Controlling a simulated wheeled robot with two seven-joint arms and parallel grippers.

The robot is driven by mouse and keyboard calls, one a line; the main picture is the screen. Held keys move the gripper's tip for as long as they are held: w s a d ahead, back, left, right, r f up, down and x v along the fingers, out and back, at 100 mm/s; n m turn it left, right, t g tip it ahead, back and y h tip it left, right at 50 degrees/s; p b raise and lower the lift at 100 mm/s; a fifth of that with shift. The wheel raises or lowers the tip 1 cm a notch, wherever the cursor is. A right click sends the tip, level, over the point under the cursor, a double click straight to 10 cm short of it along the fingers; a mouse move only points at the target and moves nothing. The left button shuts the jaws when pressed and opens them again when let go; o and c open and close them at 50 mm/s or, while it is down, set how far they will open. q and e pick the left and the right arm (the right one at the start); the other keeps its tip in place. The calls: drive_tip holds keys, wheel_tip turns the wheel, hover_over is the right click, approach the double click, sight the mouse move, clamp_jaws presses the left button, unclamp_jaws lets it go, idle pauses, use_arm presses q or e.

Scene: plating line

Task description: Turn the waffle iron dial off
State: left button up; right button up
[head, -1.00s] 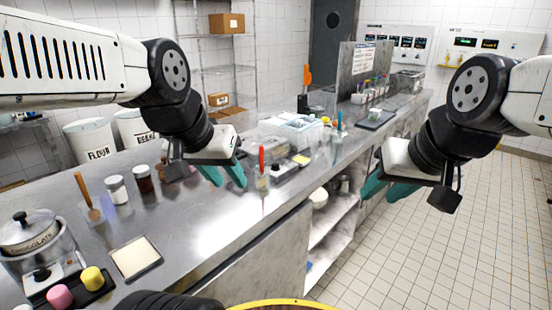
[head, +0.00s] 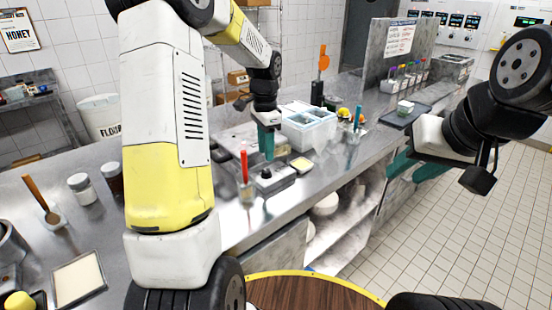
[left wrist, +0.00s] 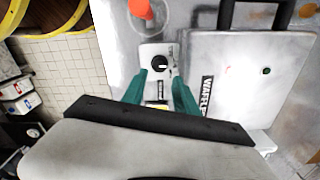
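The waffle iron (left wrist: 235,75) is a pale grey machine with "WAFFLE" lettering and a small green light, filling much of the left wrist view. Its round black dial (left wrist: 156,62) has a white mark pointing toward the right of that view. In the head view its control box (head: 285,184) shows with the dial (head: 266,172) on top. My left gripper (head: 267,157) points down just above the dial. In the left wrist view its teal fingers (left wrist: 159,82) are apart, with the dial just beyond the tips; contact cannot be told. My right gripper (head: 408,168) is open and empty at the right.
A red-handled tool (head: 244,166) stands upright in a holder close to the dial. A white-and-blue container (head: 308,128) stands behind the waffle iron. A dark tray (head: 405,115) lies farther right on the counter. The floor to the right is clear.

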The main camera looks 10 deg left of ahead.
sight(266, 171)
use_arm(q)
wheel_tip(266, 171, down, 7)
drive_tip(key=shift+s+r, duration=0.1)
idle(0.3)
clamp_jaws()
